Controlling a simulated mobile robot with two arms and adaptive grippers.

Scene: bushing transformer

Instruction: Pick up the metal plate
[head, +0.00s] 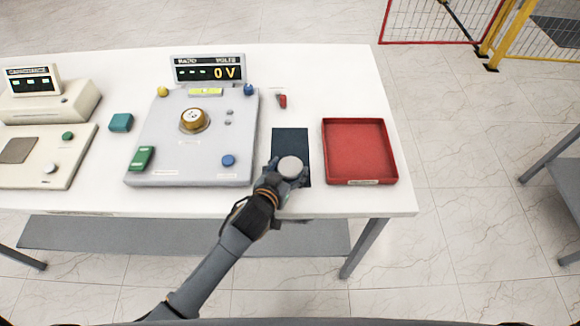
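The metal plate, a round grey disc (291,166), shows over the dark blue mat (290,139) near the front of the white table. My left gripper (287,172) reaches in from the front, with its fingers close around the near side and edges of the disc. I cannot tell whether the fingers press on the disc or only sit beside it, nor whether the disc rests on the mat. The gripper and wrist hide the mat's near left corner. My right gripper is not in view.
A red tray (360,152), empty, stands right of the mat. A grey test unit (178,120) with a display (208,71) reading 0 V stands left of it. A small red object (283,101) lies behind the mat. The table's front edge (330,216) is close to my wrist.

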